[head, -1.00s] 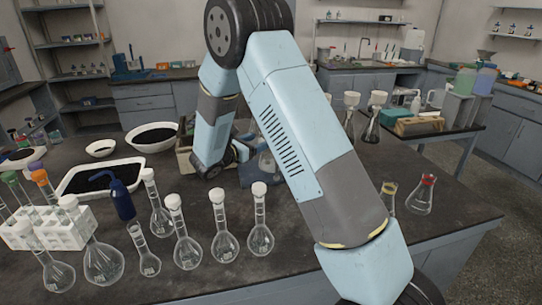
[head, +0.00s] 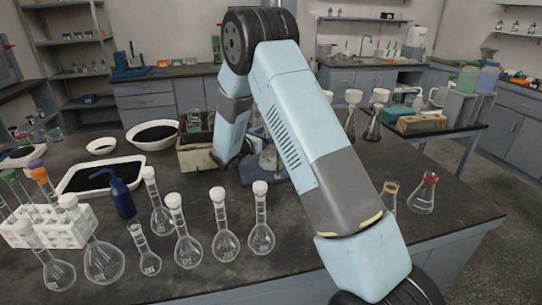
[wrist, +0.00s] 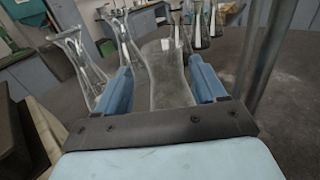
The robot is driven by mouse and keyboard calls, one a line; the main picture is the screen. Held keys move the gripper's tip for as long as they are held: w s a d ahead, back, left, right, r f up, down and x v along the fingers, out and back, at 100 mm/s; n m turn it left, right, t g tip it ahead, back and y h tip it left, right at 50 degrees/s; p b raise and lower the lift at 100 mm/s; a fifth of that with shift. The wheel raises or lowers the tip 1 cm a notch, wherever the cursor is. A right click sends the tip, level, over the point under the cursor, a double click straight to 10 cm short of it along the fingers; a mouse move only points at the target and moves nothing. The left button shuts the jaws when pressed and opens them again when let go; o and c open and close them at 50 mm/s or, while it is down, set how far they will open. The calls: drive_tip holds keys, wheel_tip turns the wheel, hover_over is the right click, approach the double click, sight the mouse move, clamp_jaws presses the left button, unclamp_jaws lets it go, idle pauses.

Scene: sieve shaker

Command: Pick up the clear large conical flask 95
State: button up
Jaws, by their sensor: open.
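In the wrist view a clear conical flask (wrist: 170,82) stands upright between the two blue fingers of my gripper (wrist: 161,86). The fingers are open, one on each side of the glass. I cannot tell whether either finger touches it. Its lower part is hidden behind the gripper's dark front bar. Another clear flask (wrist: 78,58) stands just left of the left finger. I cannot read a label on any flask.
A metal rod (wrist: 264,48) rises close on the right in the wrist view. A wooden box (head: 196,153) and a stand base (head: 264,169) are near my wrist. Several white-capped volumetric flasks (head: 224,242) stand in front. Red-banded (head: 421,195) and yellow-banded (head: 389,199) flasks stand right.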

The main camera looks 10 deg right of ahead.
drive_tip(key=x, duration=0.4)
drive_tip(key=shift+s+d+r, duration=0.15)
drive_tip(key=shift+s, duration=0.15)
drive_tip(key=shift+w+d, duration=0.35)
drive_tip(key=shift+d, duration=0.05)
clamp_jaws()
